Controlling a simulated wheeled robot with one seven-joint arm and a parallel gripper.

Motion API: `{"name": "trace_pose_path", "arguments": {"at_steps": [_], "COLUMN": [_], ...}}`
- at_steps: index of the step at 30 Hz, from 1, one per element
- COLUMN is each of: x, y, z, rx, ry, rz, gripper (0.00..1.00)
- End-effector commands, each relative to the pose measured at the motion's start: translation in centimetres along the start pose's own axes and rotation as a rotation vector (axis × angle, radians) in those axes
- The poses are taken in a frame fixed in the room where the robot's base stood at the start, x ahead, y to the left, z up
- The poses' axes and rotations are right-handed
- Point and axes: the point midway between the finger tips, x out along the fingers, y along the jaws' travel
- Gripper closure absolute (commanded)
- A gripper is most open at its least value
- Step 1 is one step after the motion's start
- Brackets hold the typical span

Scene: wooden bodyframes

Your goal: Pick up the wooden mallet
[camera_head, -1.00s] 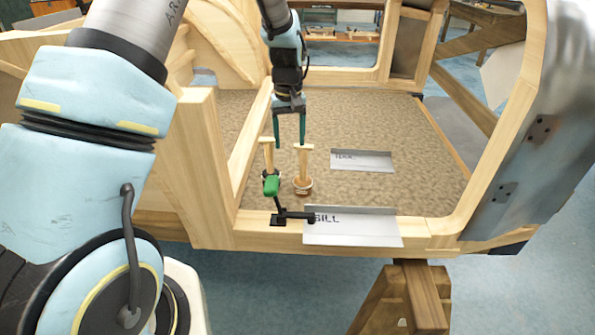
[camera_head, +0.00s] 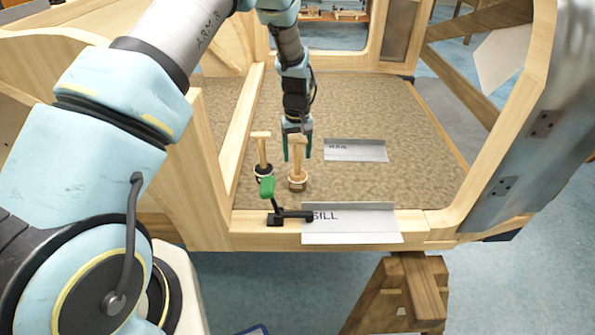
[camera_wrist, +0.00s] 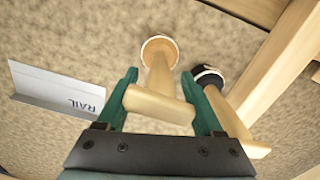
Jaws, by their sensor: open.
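A light wooden mallet (camera_head: 298,173) stands upright on the carpeted floor, with a round wooden end at the bottom and a crosspiece on top. In the wrist view, the wooden mallet (camera_wrist: 160,70) lies between my fingers, its crosspiece nearest the palm. My gripper (camera_head: 297,152) points down, open, with a finger on either side of the upper part; I cannot tell whether they touch it. The gripper (camera_wrist: 160,80) also shows in the wrist view. A second, similar tool with a black lower end (camera_head: 263,172) stands close on the left; it is at right in the wrist view (camera_wrist: 207,77).
A green-handled clamp (camera_head: 267,188) sits on the front wooden sill (camera_head: 265,241), just before the tools. A metal plate marked SILL (camera_head: 350,224) is beside it, and a RAIL plate (camera_head: 356,151) lies to the right. The carpet (camera_head: 405,185) at right is clear.

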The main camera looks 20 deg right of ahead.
Motion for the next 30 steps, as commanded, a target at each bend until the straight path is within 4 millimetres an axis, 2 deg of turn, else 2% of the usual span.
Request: {"name": "trace_pose_path", "arguments": {"at_steps": [7, 16, 30], "x": [2.7, 3.2, 3.1], "y": [0.0, 0.1, 0.1], "z": [0.0, -0.1, 0.0], "rx": [0.000, 0.000, 0.000], "ry": [0.000, 0.001, 0.001], "rz": [0.000, 0.000, 0.000], "gripper": [0.32, 0.32, 0.85]}}
